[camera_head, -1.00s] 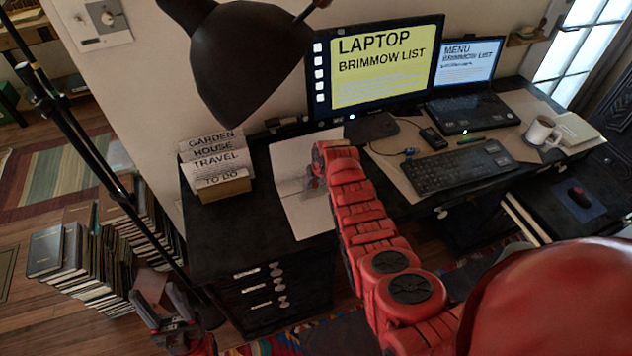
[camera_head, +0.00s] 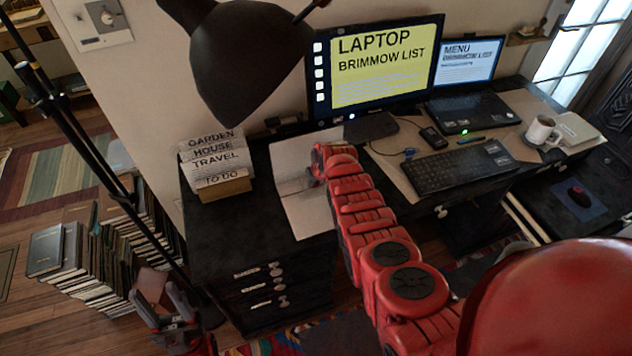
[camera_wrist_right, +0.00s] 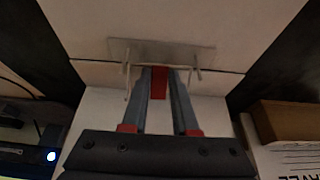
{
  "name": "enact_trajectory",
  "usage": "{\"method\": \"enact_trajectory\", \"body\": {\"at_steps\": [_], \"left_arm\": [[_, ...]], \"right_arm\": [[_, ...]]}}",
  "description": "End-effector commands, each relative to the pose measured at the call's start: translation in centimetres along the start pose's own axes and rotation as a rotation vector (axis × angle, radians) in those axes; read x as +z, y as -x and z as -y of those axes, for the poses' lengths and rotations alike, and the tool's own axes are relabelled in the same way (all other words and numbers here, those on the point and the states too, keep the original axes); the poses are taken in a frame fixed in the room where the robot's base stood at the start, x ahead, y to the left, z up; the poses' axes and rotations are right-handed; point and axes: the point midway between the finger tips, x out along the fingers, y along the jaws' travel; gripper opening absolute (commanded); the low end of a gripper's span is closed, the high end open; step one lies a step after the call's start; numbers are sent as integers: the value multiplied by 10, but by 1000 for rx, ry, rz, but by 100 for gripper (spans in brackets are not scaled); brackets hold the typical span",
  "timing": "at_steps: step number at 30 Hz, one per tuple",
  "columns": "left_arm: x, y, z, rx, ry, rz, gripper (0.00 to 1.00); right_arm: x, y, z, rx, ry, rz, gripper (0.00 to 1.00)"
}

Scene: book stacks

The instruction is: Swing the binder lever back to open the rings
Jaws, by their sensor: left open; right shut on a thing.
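The binder (camera_head: 306,212) lies open on the dark desk, its pale surface partly hidden by my right arm. In the right wrist view the binder (camera_wrist_right: 100,110) shows a metal ring plate (camera_wrist_right: 185,50) with thin prongs on either side. My right gripper (camera_wrist_right: 160,72) is over the plate, its two grey fingers shut on the red binder lever (camera_wrist_right: 159,82) between them. In the head view my right gripper (camera_head: 314,178) is small and mostly hidden by its own wrist. My left gripper (camera_head: 165,306) is open and empty, low at the left in front of the desk.
A card holder (camera_head: 222,188) stands left of the binder. A black lamp (camera_head: 245,60) hangs over the desk's back left. A keyboard (camera_head: 460,167), monitor (camera_head: 385,65) and mug (camera_head: 541,131) are to the right. Several books (camera_head: 85,260) stand on the floor at left.

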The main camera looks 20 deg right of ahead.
Motion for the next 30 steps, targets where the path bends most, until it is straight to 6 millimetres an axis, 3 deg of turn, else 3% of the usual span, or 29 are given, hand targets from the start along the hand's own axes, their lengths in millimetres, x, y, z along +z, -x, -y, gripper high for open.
{"method": "enact_trajectory", "body": {"at_steps": [8,21,30], "left_arm": [[1,4,0,0,0,0,50],[15,88,-4,0,0,0,50],[17,99,-5,0,0,0,50]], "right_arm": [[0,-2,0,0,0,3,0],[-3,-11,0,-1,0,127,0],[-3,-3,0,0,-1,163,0]]}}
